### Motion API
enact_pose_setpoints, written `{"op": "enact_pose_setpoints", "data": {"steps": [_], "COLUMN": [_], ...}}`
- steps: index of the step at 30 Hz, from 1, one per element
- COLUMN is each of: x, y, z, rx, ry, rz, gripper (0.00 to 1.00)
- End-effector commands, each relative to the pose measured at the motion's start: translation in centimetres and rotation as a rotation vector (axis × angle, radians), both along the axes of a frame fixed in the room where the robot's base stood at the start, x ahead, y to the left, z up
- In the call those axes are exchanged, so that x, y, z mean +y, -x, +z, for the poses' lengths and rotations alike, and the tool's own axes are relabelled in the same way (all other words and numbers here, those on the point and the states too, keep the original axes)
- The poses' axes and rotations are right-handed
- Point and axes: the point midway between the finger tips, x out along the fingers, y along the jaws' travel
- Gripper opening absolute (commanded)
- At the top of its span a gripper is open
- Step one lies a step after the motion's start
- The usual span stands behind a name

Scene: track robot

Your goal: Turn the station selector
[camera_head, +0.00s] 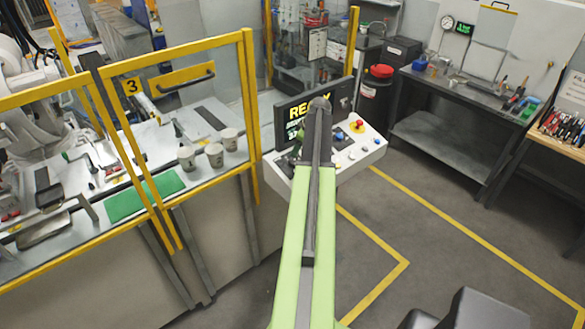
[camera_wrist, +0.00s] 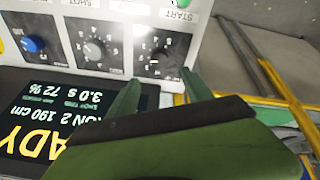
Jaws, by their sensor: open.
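The control panel (camera_head: 372,152) stands beyond my arm in the head view, with a lit screen (camera_head: 298,112) reading "READY". The dial labels are too blurred for me to tell which is the station selector. My gripper (camera_wrist: 160,84) is open and empty. Its two green fingers point toward the right dial, apart from each other, with the dial beyond the gap; contact is not visible.
A blue knob (camera_wrist: 33,44) sits left of the dials, and a green start button (camera_wrist: 182,3) is at the top edge. A red emergency button (camera_head: 357,125) is on the panel. A yellow-framed guard (camera_head: 180,65) stands left; open floor lies right.

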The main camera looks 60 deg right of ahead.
Motion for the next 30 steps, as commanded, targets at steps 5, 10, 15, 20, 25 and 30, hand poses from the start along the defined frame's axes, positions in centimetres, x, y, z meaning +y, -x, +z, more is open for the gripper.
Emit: {"op": "enact_pose_setpoints", "data": {"steps": [5,10,15,20,25,30], "x": [-0.6,-1.0,-1.3,-1.2,-1.2,-1.2], "y": [-1.6,-3.1,-3.9,-4.0,-4.0,-4.0], "z": [-4.8,-8.1,-9.5,-9.4,-9.3,-9.3], "rx": [0.0,0.0,0.0,0.0,0.0,0.0], "ry": [0.0,-0.001,-0.001,-0.001,-0.001,-0.001], "rz": [0.001,0.001,0.001,0.001,0.001,0.001], "gripper": [0.58,0.58,0.58,0.58,0.51,0.28]}}
